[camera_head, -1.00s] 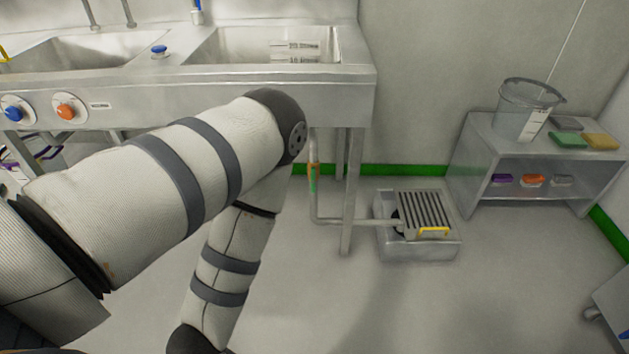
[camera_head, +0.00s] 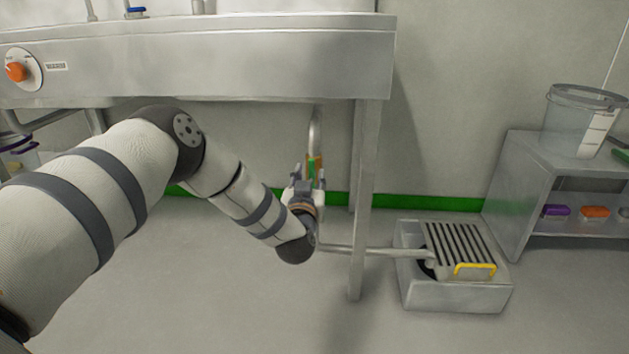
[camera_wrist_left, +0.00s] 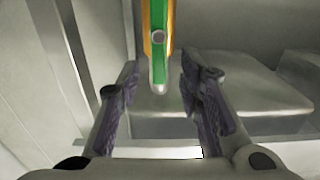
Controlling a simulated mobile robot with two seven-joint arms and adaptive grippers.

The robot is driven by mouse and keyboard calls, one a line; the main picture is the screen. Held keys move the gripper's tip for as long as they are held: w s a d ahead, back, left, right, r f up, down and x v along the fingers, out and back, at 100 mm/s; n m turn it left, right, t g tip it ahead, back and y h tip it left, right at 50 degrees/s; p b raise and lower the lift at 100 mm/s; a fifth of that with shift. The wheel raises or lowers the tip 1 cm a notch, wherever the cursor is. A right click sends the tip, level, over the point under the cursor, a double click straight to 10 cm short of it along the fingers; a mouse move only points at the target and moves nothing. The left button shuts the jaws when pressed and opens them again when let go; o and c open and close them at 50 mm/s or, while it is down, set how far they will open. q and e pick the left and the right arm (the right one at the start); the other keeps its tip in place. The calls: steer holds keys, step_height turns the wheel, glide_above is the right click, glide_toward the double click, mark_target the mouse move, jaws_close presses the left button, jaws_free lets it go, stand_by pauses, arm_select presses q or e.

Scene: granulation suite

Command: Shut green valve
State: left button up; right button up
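The green valve (camera_head: 312,168) is a green lever beside an orange part on the vertical pipe under the sink. It is partly hidden behind my left gripper (camera_head: 306,176) in the head view. In the left wrist view, the green lever (camera_wrist_left: 159,45) hangs down from the top of the picture, with orange at both sides. Its rounded lower end comes between the two fingertips of my left gripper (camera_wrist_left: 160,88). The fingers are spread, with a gap on each side of the lever, and appear not to touch it. My right gripper is out of view.
The steel sink (camera_head: 200,60) hangs above my left arm, and its leg (camera_head: 364,200) stands just right of the gripper. A pipe (camera_head: 365,251) runs to a grated floor drain box (camera_head: 455,296). A steel shelf (camera_head: 515,190) holds a clear bucket (camera_head: 578,125).

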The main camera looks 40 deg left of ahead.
mark_target(311, 170)
arm_select(q)
steer(key=x, duration=0.2)
steer(key=b+x, duration=0.1)
steer(key=x, duration=0.1)
steer(key=shift+w+f+b, duration=0.1)
steer(key=shift+f+b, duration=0.15)
steer(key=shift+b, duration=0.05)
steer(key=shift+w+r, duration=0.15)
steer(key=shift+r, duration=0.05)
jaws_close()
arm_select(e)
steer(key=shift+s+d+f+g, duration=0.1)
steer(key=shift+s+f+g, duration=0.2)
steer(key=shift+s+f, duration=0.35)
